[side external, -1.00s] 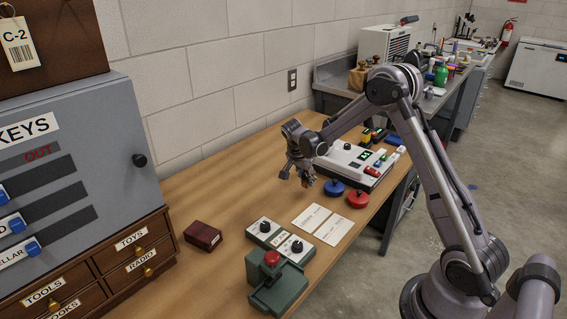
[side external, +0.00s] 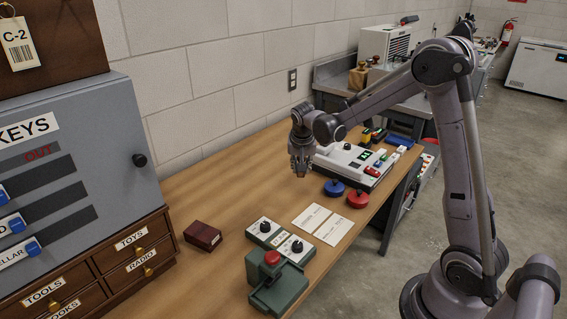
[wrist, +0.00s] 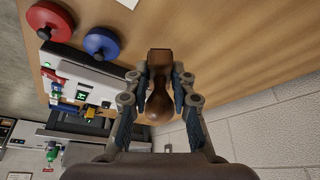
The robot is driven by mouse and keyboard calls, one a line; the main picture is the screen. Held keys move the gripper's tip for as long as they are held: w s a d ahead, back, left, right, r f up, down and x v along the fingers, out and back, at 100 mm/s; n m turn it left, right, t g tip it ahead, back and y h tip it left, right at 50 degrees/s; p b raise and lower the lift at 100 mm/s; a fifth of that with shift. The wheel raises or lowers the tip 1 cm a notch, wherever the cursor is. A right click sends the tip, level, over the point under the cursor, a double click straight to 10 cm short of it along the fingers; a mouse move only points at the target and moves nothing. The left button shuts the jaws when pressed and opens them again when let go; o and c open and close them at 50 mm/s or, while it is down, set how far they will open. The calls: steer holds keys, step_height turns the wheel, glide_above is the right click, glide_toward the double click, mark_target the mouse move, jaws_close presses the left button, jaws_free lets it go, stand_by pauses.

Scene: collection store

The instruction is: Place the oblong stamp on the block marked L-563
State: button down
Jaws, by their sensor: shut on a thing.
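My gripper (side external: 300,172) is above the wooden bench, left of the white control box, pointing down. In the wrist view, my gripper (wrist: 157,98) is shut on a brown wooden stamp (wrist: 159,106) with a rounded handle and a squarish dark foot. The stamp appears clear of the bench; in the side view it is too small to make out clearly. Tan wooden blocks (side external: 357,78) with dark knobs on top stand on the grey bench at the back. No marking L-563 is readable in either view.
The white control box (side external: 352,161) stands close right of my gripper, with a blue round knob (side external: 334,187) and a red one (side external: 357,198) in front. Cards (side external: 322,223), dial boxes (side external: 281,237), a green press (side external: 275,285) and a dark red box (side external: 203,236) lie nearer. The bench's left rear is clear.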

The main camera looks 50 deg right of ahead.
steer(key=w+a+r+n+t+y, duration=0.1)
steer(key=w+a+r+n+y, duration=0.3)
steer(key=a, duration=0.6)
steer(key=w+a+f+n+t, duration=0.1)
steer(key=w+a+n, duration=0.2)
steer(key=a+n, duration=0.5)
steer(key=m, duration=0.1)
glide_above(201, 230)
steer(key=s, duration=0.2)
step_height(201, 230, down, 7)
steer(key=shift+w+d+r, duration=0.1)
steer(key=shift+r, duration=0.1)
steer(key=shift+w+f, duration=0.1)
steer(key=shift+f, duration=2.05)
steer(key=shift+f, duration=0.1)
steer(key=c, duration=1.1)
jaws_free()
steer(key=shift+c, duration=0.2)
